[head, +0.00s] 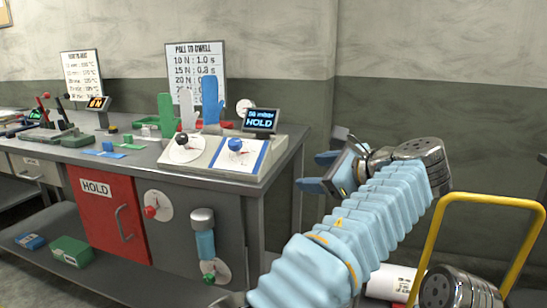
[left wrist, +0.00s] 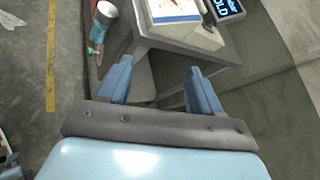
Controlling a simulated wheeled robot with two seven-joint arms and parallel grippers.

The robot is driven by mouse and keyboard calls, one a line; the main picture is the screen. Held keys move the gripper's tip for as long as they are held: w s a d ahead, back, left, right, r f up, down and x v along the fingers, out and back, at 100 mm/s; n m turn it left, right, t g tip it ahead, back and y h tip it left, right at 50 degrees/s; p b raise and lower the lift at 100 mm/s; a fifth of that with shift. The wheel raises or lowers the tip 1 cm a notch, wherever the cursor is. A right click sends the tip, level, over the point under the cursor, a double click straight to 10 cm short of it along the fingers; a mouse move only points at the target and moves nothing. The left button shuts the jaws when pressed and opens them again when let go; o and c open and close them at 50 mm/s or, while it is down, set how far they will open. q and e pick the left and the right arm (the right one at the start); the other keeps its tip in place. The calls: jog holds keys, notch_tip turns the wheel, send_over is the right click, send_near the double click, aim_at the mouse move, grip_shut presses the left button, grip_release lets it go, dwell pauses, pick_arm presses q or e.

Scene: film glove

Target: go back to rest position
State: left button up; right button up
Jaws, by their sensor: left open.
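My left gripper (head: 317,172) is on a light-blue sleeved arm that reaches up from the bottom of the head view. Its blue fingers are apart and empty, in the air just right of the workbench (head: 292,150). In the left wrist view the two fingers of the left gripper (left wrist: 158,78) stand wide apart with nothing between them, and the bench corner shows beyond. My right gripper is not in view.
On the bench stand a control box (head: 222,152), a HOLD display (head: 261,120) and upright glove shapes (head: 165,115). A red HOLD door (head: 105,215) is on its front. A yellow rail (head: 430,240) stands at right. A grey wall (head: 440,100) is behind.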

pick_arm(q)
jog(key=w+a+f+g+h, duration=0.2)
jog(key=w+f, duration=0.1)
jog(key=f, duration=0.8)
jog(key=w+a+f+n+g+h, duration=0.1)
jog(key=w+a+f, duration=0.15)
jog(key=f, duration=0.95)
jog(key=w+a+f+g+h, duration=0.2)
jog(key=w+f, duration=0.2)
jog(key=f, duration=0.7)
jog(key=s+a+f+n+g+h, duration=0.25)
jog(key=s+f, duration=0.25)
jog(key=f, duration=0.5)
jog(key=s+a+f+n+g+h, duration=0.25)
jog(key=s+f+n, duration=0.2)
jog(key=f, duration=0.45)
jog(key=s+a+f+n+h, duration=0.1)
jog(key=s+a+f+n, duration=0.1)
jog(key=s+n, duration=0.3)
jog(key=s+a+f+n+h, duration=0.1)
jog(key=s+a+f+n, duration=0.2)
jog(key=s, duration=0.8)
jog(key=s+a+f+n+h, duration=0.1)
jog(key=s+a+f+n, duration=0.2)
jog(key=s+n, duration=0.5)
jog(key=shift+f, duration=0.85)
